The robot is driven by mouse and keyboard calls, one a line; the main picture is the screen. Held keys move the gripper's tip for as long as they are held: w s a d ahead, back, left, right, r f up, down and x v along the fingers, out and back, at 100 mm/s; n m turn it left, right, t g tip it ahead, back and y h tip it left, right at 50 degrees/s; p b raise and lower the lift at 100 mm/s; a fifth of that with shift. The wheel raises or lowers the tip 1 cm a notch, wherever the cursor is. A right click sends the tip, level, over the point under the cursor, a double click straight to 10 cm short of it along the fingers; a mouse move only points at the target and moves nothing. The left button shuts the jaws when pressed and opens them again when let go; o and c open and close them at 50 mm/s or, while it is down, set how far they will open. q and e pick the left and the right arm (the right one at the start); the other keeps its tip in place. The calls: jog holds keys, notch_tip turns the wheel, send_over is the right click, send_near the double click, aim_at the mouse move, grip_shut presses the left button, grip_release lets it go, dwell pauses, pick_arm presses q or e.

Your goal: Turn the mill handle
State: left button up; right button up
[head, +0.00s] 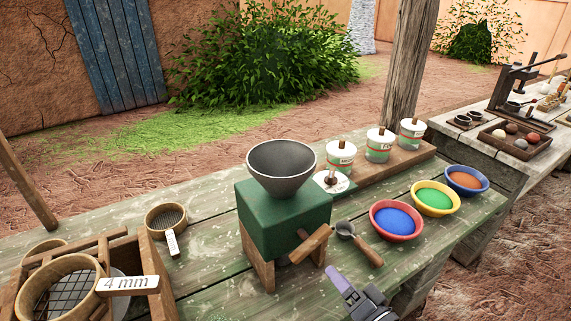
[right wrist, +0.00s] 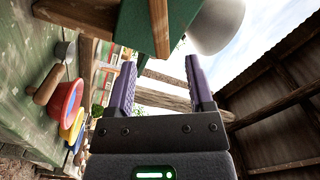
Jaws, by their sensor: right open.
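The mill has a green body (head: 284,222) with a grey bowl-shaped hopper (head: 281,165) on top and wooden legs, and stands on the worn green table. Its wooden handle (head: 311,244) sticks out at the front right, tilted. In the right wrist view the handle (right wrist: 160,27) shows as a bar ahead of my jaws, with the green body (right wrist: 133,30) behind it. My right gripper (head: 345,284) is below and right of the handle in the head view. It is open, with purple fingers (right wrist: 160,82) apart and nothing between them. My left gripper is not in view.
A small scoop (head: 359,241) lies right beside the handle. Red (head: 397,220), yellow (head: 435,197) and blue (head: 467,180) bowls of powder stand further right. Lidded pots (head: 378,146) stand on a board behind. Sieves (head: 57,290) are at the left.

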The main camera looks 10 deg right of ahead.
aim_at(313, 248)
jog(key=w+a+n+b, duration=0.1)
jog(key=w+n, duration=0.2)
jog(key=n, duration=0.9)
jog(key=w+a+n+b, duration=0.1)
jog(key=w+n, duration=0.2)
jog(key=n, duration=0.8)
jog(key=w+a+n+b, duration=0.1)
jog(key=w+n, duration=0.2)
jog(key=n, duration=0.9)
jog(key=shift+w+a+n+b, duration=0.25)
jog(key=shift+w+n+b, duration=0.05)
jog(key=shift+w+b, duration=0.05)
jog(key=shift+c, duration=0.3)
grip_shut()
